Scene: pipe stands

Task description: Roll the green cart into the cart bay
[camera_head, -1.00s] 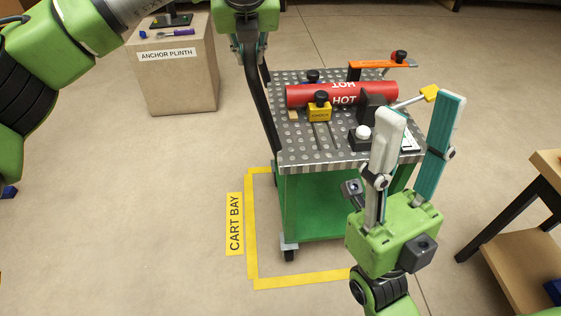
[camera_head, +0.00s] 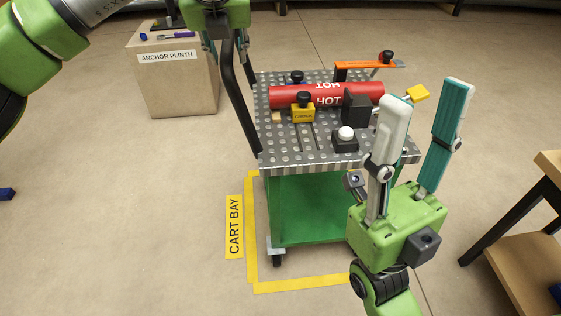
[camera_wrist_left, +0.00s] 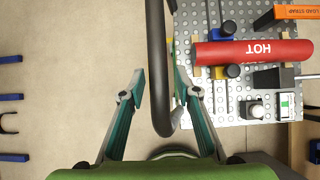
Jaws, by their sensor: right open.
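The green cart (camera_head: 315,208) has a studded metal top and a black upright handle (camera_head: 240,100) on its left side. My left gripper (camera_head: 224,52) is at the upper part of this handle. The cart bay is a yellow floor outline (camera_head: 251,225) with a "CART BAY" label (camera_head: 234,227). The cart's near left wheel (camera_head: 277,260) is inside the outline; its right side is hidden. My right gripper (camera_head: 424,95) is open and empty before the cart's near right corner.
The cart carries a red "HOT" pipe (camera_head: 290,96), a yellow clamp block (camera_head: 303,113), an orange strap bar (camera_head: 350,65) and a black block with a white knob (camera_head: 345,140). The anchor plinth (camera_head: 175,85) stands at back left. A wooden table (camera_head: 530,245) is at right. Floor left is mostly clear.

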